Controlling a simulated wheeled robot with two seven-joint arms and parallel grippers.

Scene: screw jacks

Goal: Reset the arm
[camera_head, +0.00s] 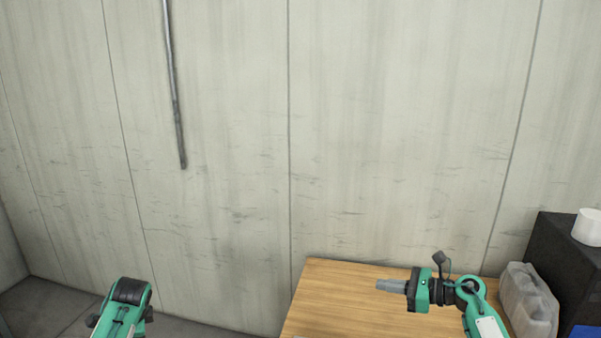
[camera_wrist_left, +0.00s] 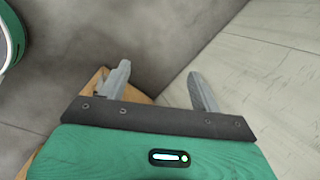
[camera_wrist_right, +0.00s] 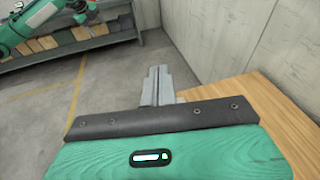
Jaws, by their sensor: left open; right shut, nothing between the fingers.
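My right gripper (camera_head: 380,284) is over the wooden table (camera_head: 335,310) in the head view, pointing left. Its grey fingers are shut together with nothing between them, as the right wrist view (camera_wrist_right: 158,75) also shows. My left gripper (camera_wrist_left: 160,73) shows in the left wrist view with its two fingers spread apart and nothing between them. In the head view only a green and black part of my left arm shows at the bottom left; its fingers are hidden. No screw jack is in view.
A translucent plastic container (camera_head: 529,300) stands at the table's right, beside a dark box (camera_head: 560,248) with a white cup-like object (camera_head: 588,227) on top. A pale panelled wall (camera_head: 230,150) stands behind the table. A loaded shelf (camera_wrist_right: 75,50) stands across the floor.

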